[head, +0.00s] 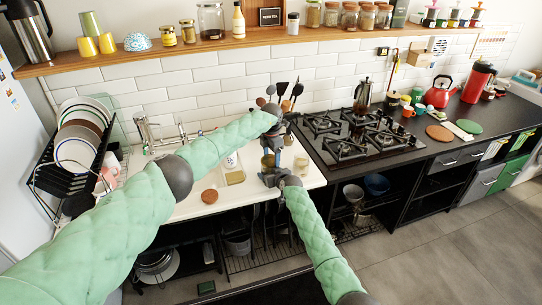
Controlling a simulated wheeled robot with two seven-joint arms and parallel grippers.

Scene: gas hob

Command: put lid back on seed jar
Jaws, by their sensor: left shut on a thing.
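A small jar with yellow-brown contents (267,162) shows between my two grippers, over the front right of the white counter. My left gripper (269,151) points down at it from above and is shut on it, as far as this view shows. My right gripper (268,177) comes from the front and is close beside the jar's lower part. Its fingers are small and dark, so I cannot tell whether they are open or touching the jar. A round brown disc (209,196), possibly the lid, lies flat on the counter to the left, apart from both grippers.
A small tray (235,177) with a white container lies left of the jar. Dark utensils (284,92) stand behind my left gripper. The gas hob (358,137) is to the right, and a dish rack (75,160) stands at the left. The counter's front edge is close to the jar.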

